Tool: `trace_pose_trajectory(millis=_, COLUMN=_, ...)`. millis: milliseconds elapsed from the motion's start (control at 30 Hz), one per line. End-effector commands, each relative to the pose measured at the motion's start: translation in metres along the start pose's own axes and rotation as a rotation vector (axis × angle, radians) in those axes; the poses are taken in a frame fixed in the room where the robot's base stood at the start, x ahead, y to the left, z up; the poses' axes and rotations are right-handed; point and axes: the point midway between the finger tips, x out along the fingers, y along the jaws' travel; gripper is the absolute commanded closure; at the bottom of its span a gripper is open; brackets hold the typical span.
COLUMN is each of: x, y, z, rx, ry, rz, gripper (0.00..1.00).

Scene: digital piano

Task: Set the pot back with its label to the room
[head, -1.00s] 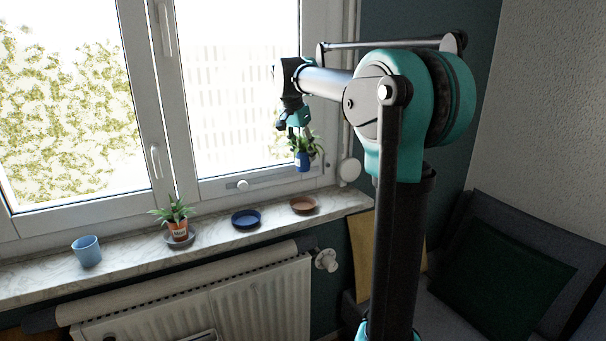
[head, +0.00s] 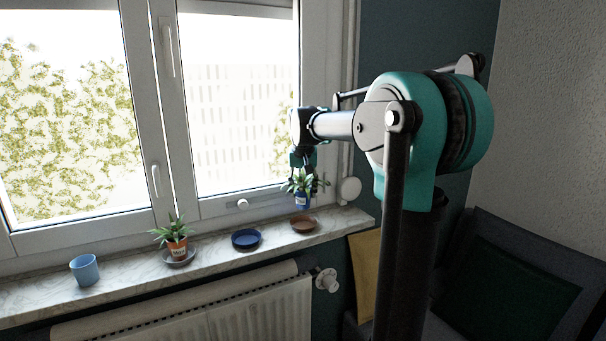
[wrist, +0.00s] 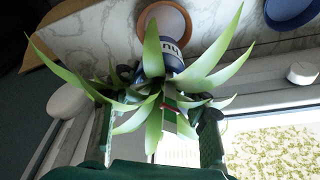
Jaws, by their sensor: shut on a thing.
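My gripper (head: 303,178) is shut on a blue pot (head: 303,201) with a spiky green plant. It also shows in the wrist view (wrist: 165,98), where the leaves hide much of the grip. The pot hangs roughly upright, just above the brown saucer (head: 303,224); I cannot tell whether they touch. A pale label patch shows on the pot's side facing the head camera, towards the room.
On the marble sill (head: 215,254) stand an empty blue saucer (head: 246,239), an orange pot (head: 177,249) with a plant on a grey saucer, and a light blue cup (head: 85,270). The window frame and handle (head: 243,204) are close behind. A radiator (head: 240,312) is below.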

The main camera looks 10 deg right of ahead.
Motion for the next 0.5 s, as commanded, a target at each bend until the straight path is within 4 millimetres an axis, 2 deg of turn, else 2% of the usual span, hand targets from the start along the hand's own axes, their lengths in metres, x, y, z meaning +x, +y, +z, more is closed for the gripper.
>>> trace_pose_trajectory(millis=167, x=0.012, y=0.001, z=0.005, rx=-0.056, ry=0.008, rz=-0.015, gripper=0.92)
trace_pose_trajectory(millis=500, x=0.039, y=0.001, z=0.013, rx=-0.058, ry=0.007, rz=-0.016, gripper=0.92)
